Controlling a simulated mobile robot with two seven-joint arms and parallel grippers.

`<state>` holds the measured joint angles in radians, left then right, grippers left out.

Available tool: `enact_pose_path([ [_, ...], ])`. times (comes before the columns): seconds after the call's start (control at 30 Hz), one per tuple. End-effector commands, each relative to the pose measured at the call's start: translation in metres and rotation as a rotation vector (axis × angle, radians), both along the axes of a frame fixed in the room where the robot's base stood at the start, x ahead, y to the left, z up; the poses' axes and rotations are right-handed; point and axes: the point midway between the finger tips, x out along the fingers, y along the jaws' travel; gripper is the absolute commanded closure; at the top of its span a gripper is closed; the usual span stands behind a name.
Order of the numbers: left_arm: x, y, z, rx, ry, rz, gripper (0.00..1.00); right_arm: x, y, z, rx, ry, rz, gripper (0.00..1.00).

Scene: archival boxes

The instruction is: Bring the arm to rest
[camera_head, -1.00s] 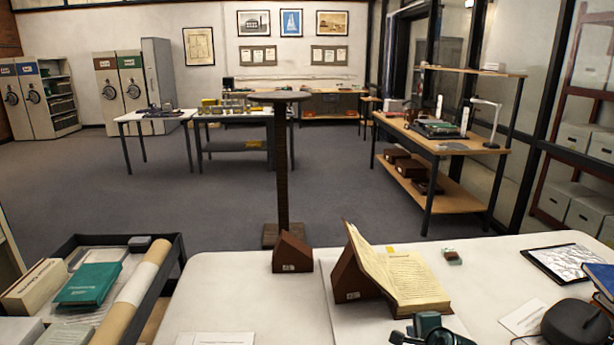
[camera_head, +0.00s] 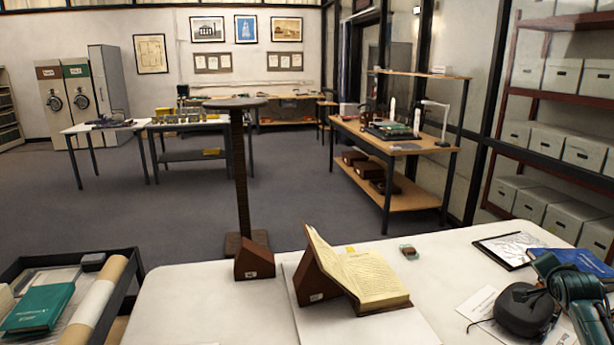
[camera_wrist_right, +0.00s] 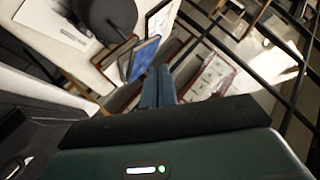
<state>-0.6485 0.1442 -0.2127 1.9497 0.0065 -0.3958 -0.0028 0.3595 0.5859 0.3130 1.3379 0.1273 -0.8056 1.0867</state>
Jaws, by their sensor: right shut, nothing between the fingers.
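My right gripper (camera_wrist_right: 158,86) shows in the wrist view with its two dark blue fingers together and nothing between them. In the head view, the green and black end of my right arm (camera_head: 577,288) is at the lower right, over the white table's (camera_head: 200,300) right part. It appears in front of a dark rounded object (camera_head: 525,310) and a blue book (camera_head: 572,259); contact cannot be told. My left arm and gripper are not in view.
An open book (camera_head: 365,280) leans on a brown wedge (camera_head: 312,280), with another wedge (camera_head: 254,262) beside it. A framed sheet (camera_head: 508,248) lies at the table's right. A dark cart (camera_head: 130,290) stands at left. Grey floor is open beyond.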

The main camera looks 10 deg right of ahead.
Motion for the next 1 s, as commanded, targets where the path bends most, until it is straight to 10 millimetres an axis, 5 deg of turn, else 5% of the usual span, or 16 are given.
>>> enact_pose_path([
  [0.03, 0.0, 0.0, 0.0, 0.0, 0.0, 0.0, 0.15, -0.005, -0.007, 0.004, -0.042, 0.018, 0.006, 1.0],
  [0.37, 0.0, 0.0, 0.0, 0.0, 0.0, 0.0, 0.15, -0.042, 0.098, -0.099, -0.464, 0.337, 0.46, 1.0],
  [0.63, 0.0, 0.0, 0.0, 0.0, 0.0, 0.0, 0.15, -0.133, 0.228, -0.194, -0.79, 0.522, 0.987, 1.0],
  [1.0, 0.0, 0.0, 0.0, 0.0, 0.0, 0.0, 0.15, -0.253, 0.348, -0.239, -0.985, 0.514, 1.448, 1.0],
])
